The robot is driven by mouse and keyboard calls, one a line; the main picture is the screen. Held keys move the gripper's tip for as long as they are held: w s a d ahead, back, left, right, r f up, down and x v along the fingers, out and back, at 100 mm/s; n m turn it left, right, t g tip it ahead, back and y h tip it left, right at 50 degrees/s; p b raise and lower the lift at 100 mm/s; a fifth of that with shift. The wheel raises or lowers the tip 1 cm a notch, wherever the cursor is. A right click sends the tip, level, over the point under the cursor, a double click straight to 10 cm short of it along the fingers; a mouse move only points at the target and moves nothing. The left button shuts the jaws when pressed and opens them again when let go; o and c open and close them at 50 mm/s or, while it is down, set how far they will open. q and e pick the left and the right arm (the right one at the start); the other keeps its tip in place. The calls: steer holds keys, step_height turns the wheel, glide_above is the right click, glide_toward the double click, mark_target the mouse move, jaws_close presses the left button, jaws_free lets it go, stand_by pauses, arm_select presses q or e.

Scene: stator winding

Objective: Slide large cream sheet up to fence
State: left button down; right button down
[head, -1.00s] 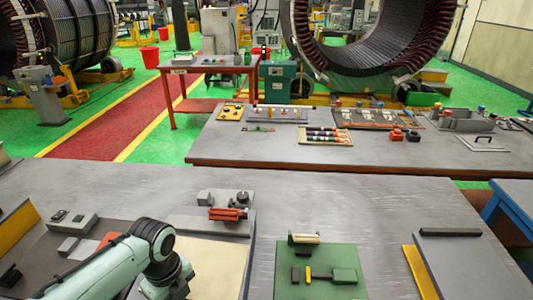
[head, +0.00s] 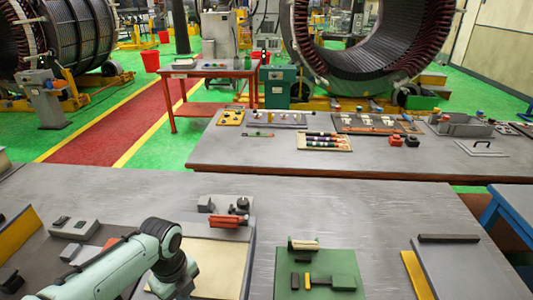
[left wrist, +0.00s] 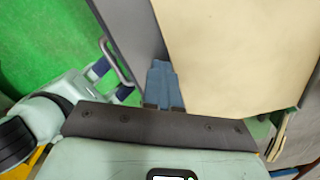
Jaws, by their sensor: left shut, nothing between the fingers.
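The large cream sheet (head: 222,265) lies flat on the near bench in the head view, partly covered by my left arm. It fills the upper right of the left wrist view (left wrist: 235,55). My left gripper (left wrist: 163,92) is shut and empty, with its fingers beside the sheet's edge in the wrist view; whether they touch it is unclear. In the head view its fingers are hidden by the arm. A grey strip (head: 208,231) borders the sheet's far edge; I cannot tell whether this is the fence. My right gripper is not in view.
A red-orange piece (head: 226,221) and small grey blocks (head: 206,203) stand beyond the sheet. A green mat (head: 320,283) with small tools lies to the right. Farther right is a grey board (head: 465,270) with a yellow strip (head: 416,275). Bare bench separates them.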

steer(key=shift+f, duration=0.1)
arm_select(q)
steer(key=shift+s+a+b, duration=0.1)
steer(key=shift+s+b, duration=0.35)
steer(key=shift+s, duration=0.55)
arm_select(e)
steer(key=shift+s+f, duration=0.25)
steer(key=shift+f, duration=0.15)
